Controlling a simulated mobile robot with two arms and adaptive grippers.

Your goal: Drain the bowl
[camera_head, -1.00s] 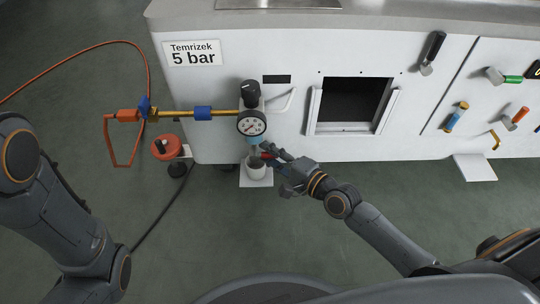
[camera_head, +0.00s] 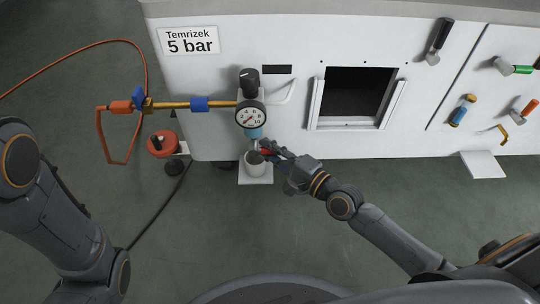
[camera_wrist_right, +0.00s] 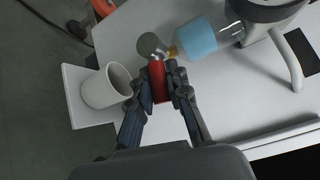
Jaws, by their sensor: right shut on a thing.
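The bowl (camera_head: 254,133) is blue and hangs under a round pressure gauge (camera_head: 250,117); it also shows in the right wrist view (camera_wrist_right: 196,39). A small brass fitting (camera_wrist_right: 173,52) and a round grey knob-like end (camera_wrist_right: 150,45) sit at its lower end. My right gripper (camera_head: 268,153) is shut on a red handle (camera_wrist_right: 157,80) just below the bowl. A white cup (camera_head: 255,168) stands upright on a small white shelf (camera_head: 256,181), below and beside the handle; its opening shows in the wrist view (camera_wrist_right: 106,86). My left arm shows, but its gripper is out of view.
A black knob (camera_head: 249,78) tops the regulator. A brass pipe with a blue handle (camera_head: 138,97) and an orange hose (camera_head: 105,150) lie to the left. A red round object (camera_head: 162,144) stands near the floor. A dark framed opening (camera_head: 355,95) is to the right.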

